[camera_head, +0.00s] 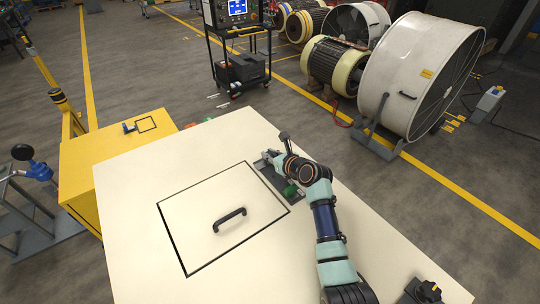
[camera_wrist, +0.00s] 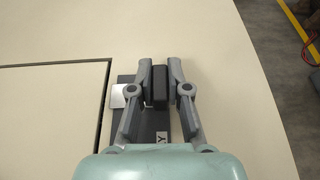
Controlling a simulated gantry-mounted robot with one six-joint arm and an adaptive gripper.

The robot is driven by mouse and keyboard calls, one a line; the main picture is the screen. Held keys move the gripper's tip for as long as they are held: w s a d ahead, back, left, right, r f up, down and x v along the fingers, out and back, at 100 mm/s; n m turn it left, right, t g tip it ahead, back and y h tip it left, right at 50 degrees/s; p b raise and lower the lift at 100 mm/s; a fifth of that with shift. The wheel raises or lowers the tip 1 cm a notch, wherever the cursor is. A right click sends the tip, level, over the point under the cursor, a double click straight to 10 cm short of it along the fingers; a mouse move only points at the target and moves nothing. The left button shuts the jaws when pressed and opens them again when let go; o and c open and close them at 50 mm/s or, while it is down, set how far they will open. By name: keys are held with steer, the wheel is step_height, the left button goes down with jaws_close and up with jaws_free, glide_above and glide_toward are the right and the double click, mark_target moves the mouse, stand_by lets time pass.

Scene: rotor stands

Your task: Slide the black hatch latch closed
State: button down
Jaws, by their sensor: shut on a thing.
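The black hatch latch (camera_wrist: 160,86) shows in the wrist view as a dark upright block between the two grey fingers. My gripper (camera_wrist: 161,68) is shut on it, one finger on each side. The latch sits over a dark grey base plate (camera_wrist: 125,124) beside the hatch seam, with a silver piece at its left. In the head view, the cream hatch panel (camera_head: 195,207) lies flush in the worktop, and the base plate (camera_head: 266,170) is at its upper right edge. My wrist hides most of the latch there.
A black handle (camera_head: 229,219) rises from the hatch panel. A dark knob-like fitting (camera_head: 425,290) sits at the worktop's lower right. A yellow cabinet (camera_head: 100,155) stands to the left. The cream worktop (camera_head: 345,190) right of my gripper is mostly clear.

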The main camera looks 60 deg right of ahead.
mark_target(262, 164)
steer(key=shift+w+a+r+p, duration=0.25)
steer(key=shift+a+p, duration=0.15)
steer(key=shift+p, duration=0.5)
steer(key=a+p, duration=0.1)
steer(key=w+a+p, duration=0.1)
steer(key=shift+p, duration=0.35)
steer(key=shift+a+f, duration=0.1)
steer(key=shift+f, duration=0.15)
steer(key=c, duration=1.1)
jaws_free()
steer(key=shift+w+a, duration=0.1)
steer(key=shift+a, duration=0.05)
